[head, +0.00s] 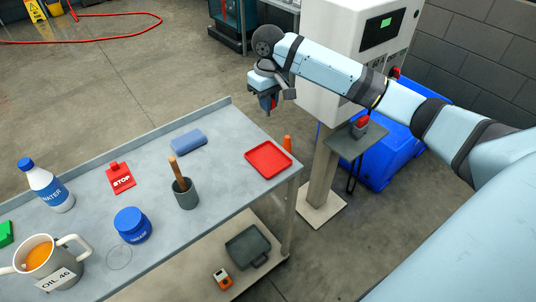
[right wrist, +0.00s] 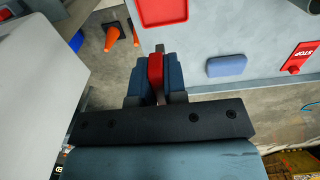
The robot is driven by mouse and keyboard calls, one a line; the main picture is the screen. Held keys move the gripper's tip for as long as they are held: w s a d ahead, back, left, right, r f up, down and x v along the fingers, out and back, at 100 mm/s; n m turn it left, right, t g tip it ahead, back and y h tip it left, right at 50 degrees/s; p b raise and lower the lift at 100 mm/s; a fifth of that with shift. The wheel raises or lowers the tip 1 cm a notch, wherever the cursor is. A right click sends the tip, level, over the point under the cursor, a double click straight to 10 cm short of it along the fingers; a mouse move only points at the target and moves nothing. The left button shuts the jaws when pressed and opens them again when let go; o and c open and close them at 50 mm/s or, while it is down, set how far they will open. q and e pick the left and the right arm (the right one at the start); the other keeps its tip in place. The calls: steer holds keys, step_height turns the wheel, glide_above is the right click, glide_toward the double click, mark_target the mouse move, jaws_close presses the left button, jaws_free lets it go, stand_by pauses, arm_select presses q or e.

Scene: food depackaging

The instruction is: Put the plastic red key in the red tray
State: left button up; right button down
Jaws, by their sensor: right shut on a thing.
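The red tray (head: 268,159) lies at the right end of the grey table and looks empty. It also shows at the top of the right wrist view (right wrist: 163,10). My right gripper (head: 268,103) is in the air beyond the table's far edge, behind the tray and apart from it. In the right wrist view its fingers (right wrist: 156,80) are shut on the red key (right wrist: 155,68), with a thin grey part sticking out past the red part. The fingers hide much of the key. My left gripper is in neither view.
On the table (head: 219,136) are a blue block (head: 188,141), a grey cup (head: 186,197) with a wooden handle, a red STOP tag (head: 121,177), a blue jar (head: 132,225), a water bottle (head: 50,188) and an oil mug (head: 62,275). A grey machine (head: 335,60) stands beyond.

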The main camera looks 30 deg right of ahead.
steer(key=shift+a+f+p, duration=0.1)
steer(key=shift+f+p, duration=0.2)
steer(key=shift+f, duration=8.75)
steer(key=c, duration=1.2)
jaws_free()
steer(key=shift+f, duration=0.15)
steer(key=shift+o, duration=0.2)
step_height(320, 180, up, 12)
steer(key=shift+r+b, duration=0.2)
steer(key=shift+b, duration=0.15)
